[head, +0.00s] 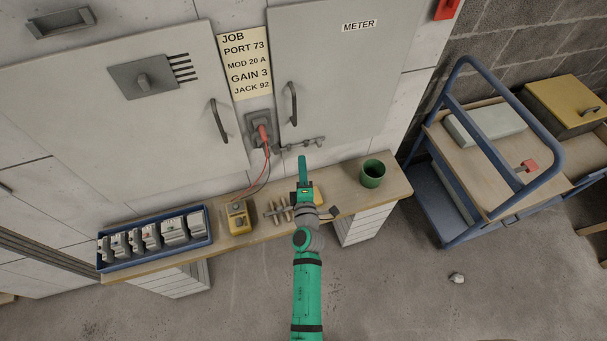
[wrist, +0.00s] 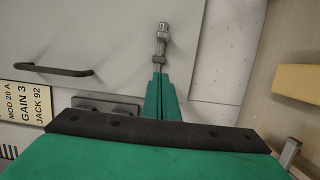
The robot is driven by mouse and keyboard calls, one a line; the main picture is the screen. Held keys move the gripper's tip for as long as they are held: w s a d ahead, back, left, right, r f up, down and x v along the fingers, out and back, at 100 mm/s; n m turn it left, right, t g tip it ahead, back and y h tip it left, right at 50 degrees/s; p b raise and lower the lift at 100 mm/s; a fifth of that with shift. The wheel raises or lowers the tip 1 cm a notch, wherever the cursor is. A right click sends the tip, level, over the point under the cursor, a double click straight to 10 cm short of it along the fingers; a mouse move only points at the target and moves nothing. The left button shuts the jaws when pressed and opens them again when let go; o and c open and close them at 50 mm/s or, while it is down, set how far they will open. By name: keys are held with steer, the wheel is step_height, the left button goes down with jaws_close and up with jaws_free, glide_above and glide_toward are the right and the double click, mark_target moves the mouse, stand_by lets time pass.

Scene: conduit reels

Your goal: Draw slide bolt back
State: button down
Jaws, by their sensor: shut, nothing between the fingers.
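The slide bolt (head: 314,142) is a thin grey metal bar at the lower edge of the grey METER cabinet door (head: 335,85). In the wrist view the bolt (wrist: 162,40) runs on beyond my fingertips, with a small block close to them. My green gripper (head: 302,159) is shut and empty, just below the bolt in the head view. In the wrist view its fingertips (wrist: 160,76) overlap the near end of the visible bolt; I cannot tell whether they touch it. The rest of the bolt is hidden behind the fingers there.
A socket (head: 257,121) with a red plug (head: 263,134) and hanging leads is left of the bolt. The bench (head: 340,192) below holds a green cup (head: 372,173), a yellow box (head: 238,217) and a blue tray (head: 155,256). A blue trolley (head: 455,135) stands right.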

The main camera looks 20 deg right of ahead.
mark_target(312, 143)
steer(key=x, duration=0.4)
steer(key=shift+s+d, duration=0.1)
steer(key=shift+d, duration=1.85)
